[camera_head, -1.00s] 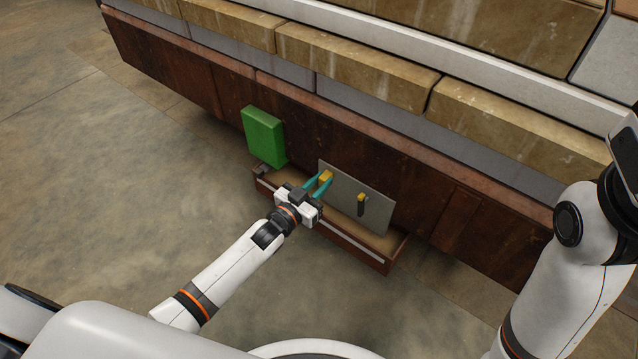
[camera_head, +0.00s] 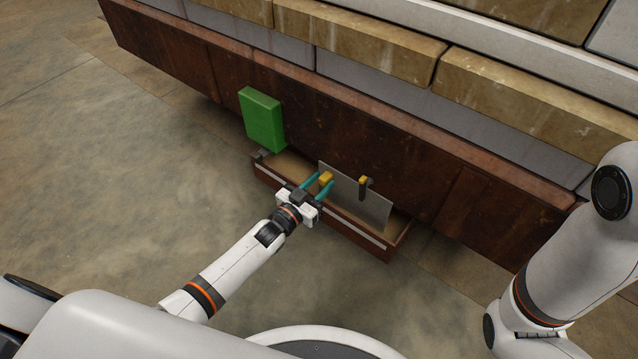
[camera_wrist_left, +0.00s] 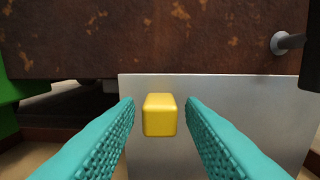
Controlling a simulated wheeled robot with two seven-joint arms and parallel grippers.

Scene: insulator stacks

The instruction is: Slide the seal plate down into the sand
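The grey seal plate (camera_head: 360,203) stands upright in the brown tray (camera_head: 388,255), against the wall side. Sand (camera_head: 290,165) shows to the left of the plate. A yellow handle (camera_head: 326,178) sits on the plate's left part. The teal fingers of my left gripper (camera_head: 318,184) are on either side of this handle. In the left wrist view the fingers stand apart with a gap on both sides of the yellow handle (camera_wrist_left: 160,115). My right gripper is outside the frames.
The rusty brown wall (camera_head: 410,155) rises behind the tray. A green block (camera_head: 262,120) stands at the tray's left end. The concrete floor (camera_head: 100,190) at the left is clear.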

